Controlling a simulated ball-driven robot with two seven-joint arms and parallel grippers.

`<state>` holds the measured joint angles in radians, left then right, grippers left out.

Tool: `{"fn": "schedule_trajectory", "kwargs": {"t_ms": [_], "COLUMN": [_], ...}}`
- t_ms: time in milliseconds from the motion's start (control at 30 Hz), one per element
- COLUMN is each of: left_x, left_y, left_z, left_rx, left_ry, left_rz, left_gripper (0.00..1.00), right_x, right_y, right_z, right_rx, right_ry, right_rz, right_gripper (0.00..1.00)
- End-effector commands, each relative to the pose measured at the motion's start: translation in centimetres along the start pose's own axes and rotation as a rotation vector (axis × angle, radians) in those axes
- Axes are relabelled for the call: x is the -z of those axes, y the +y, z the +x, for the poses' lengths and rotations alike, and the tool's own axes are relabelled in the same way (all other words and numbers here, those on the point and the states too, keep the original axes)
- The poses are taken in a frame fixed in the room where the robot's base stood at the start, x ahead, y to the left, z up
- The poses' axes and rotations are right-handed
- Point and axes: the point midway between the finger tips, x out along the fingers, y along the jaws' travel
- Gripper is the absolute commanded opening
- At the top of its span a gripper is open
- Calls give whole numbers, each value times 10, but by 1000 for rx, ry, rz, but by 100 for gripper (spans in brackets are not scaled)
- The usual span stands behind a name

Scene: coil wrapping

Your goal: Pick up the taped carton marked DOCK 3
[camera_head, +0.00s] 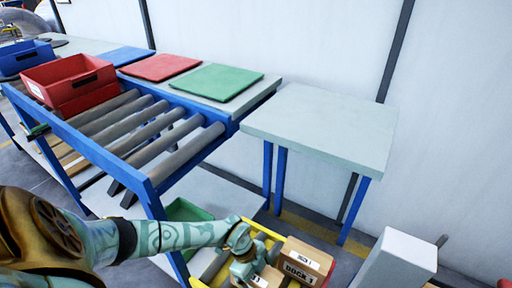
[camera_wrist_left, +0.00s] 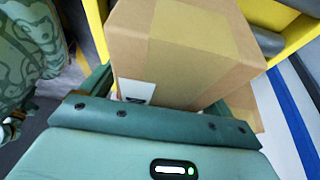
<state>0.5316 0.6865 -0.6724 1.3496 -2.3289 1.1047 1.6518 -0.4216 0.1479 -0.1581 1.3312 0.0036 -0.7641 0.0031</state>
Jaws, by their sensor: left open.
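The carton marked DOCK 3 (camera_head: 318,262) is brown with white labels and sits at the right in a yellow-sided container (camera_head: 262,229). Another brown carton (camera_head: 272,276) with a partly hidden label is to its left. My left gripper (camera_head: 250,270) is open, pointing down over this left carton, beside the DOCK 3 one. In the left wrist view a brown carton (camera_wrist_left: 160,47) with a tape strip fills the space ahead of the open left gripper (camera_wrist_left: 160,100). Its white label is mostly hidden, so I cannot tell which carton it is. My right gripper is out of view.
A bare grey table (camera_head: 325,128) stands behind the container. A blue-framed roller conveyor (camera_head: 150,125) with red bins (camera_head: 70,82) runs along the left. A white block (camera_head: 398,260) stands close on the right. A green bin (camera_head: 185,212) is under the conveyor's end.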

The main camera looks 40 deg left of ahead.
Motion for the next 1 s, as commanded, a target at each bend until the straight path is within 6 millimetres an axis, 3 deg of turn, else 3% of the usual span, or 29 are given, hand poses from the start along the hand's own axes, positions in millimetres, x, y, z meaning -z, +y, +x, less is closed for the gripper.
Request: {"fn": "schedule_trajectory", "kwargs": {"t_ms": [467, 733, 1000], "left_x": [-1, -1, -1], "left_y": [0, 0, -1], "left_z": [3, 3, 2], "left_rx": [0, 0, 1], "left_ry": [0, 0, 1], "left_rz": [0, 0, 0], "left_gripper": [87, 20, 20], "right_x": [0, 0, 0], "right_y": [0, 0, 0], "right_z": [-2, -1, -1], "right_rx": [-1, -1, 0], "right_ry": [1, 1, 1], "right_rz": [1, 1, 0], "right_gripper": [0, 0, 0]}}
